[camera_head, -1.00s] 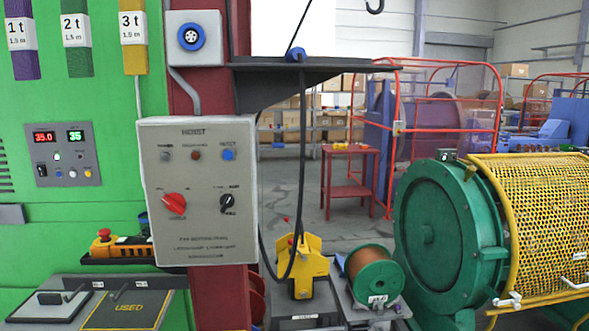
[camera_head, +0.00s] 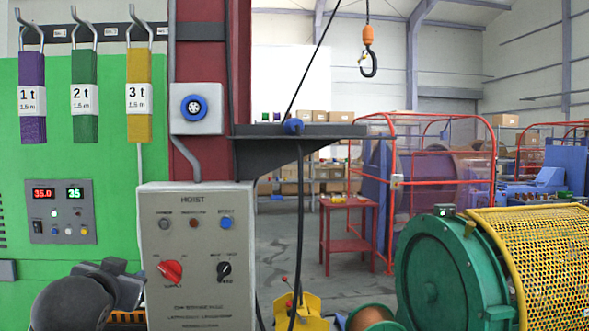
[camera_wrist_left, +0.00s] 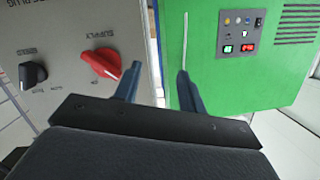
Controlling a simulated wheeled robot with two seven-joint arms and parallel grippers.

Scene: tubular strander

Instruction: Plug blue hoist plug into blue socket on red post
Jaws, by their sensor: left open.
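The blue hoist plug (camera_head: 292,126) sits on the dark shelf bracket (camera_head: 300,131) to the right of the red post (camera_head: 203,165). A black cable hangs down from it and a thin line rises from it. The blue socket (camera_head: 193,108) is on a grey plate on the red post, above the hoist box. My left gripper (camera_head: 122,275) shows at the lower left, in front of the green panel. In the left wrist view my left gripper (camera_wrist_left: 157,85) is open and empty, with the hoist box behind its fingers. My right gripper is not in view.
The grey HOIST box (camera_head: 197,250) has a red supply knob (camera_head: 169,271) and a black knob. Purple, green and yellow slings (camera_head: 139,95) hang at the left. A hook (camera_head: 368,60) hangs at upper right. A green drum (camera_head: 450,270) stands lower right.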

